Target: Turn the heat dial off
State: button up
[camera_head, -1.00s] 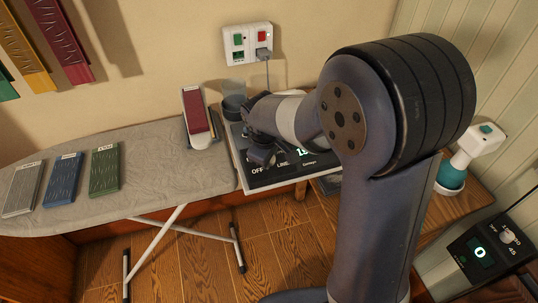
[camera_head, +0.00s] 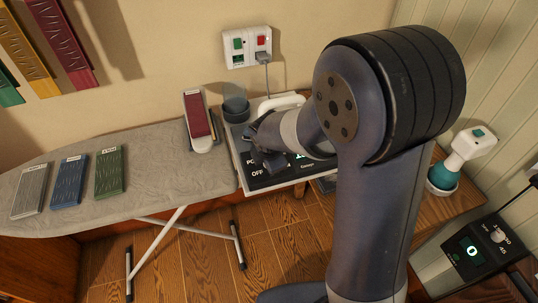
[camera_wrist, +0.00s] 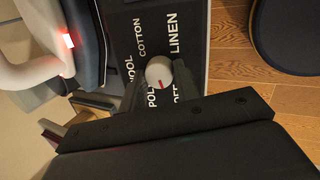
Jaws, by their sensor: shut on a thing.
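The heat dial (camera_wrist: 158,68) is a round pale knob with a red mark, on a dark panel (camera_wrist: 219,25) lettered with WOOL, COTTON, LINEN, POLY and OFF. In the wrist view the red mark is on the knob's lower side, toward the POLY and OFF lettering; its exact setting is unclear. My gripper (camera_wrist: 161,84) is shut on the dial, its dark body covering part of the lettering. In the head view my gripper (camera_head: 268,160) is over the panel (camera_head: 247,181) and hides the dial.
The iron's white handle (camera_head: 281,103) is behind my gripper. A grey cup (camera_head: 235,108) and a red-topped item (camera_head: 199,118) stand to the left. A wall outlet (camera_head: 247,46) is above.

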jog(key=shift+n+p, duration=1.2)
jog(key=shift+n, duration=0.4)
jog(key=o, duration=0.7)
jog(key=v, duration=1)
jog(key=shift+s+d+r, duration=0.25)
jog(key=shift+r, duration=0.1)
jog(key=shift+f, duration=0.15)
jog(key=x, duration=1)
jog(key=shift+w+a+f, duration=0.2)
jog(key=shift+w+f, duration=0.05)
jog(key=shift+r, duration=0.15)
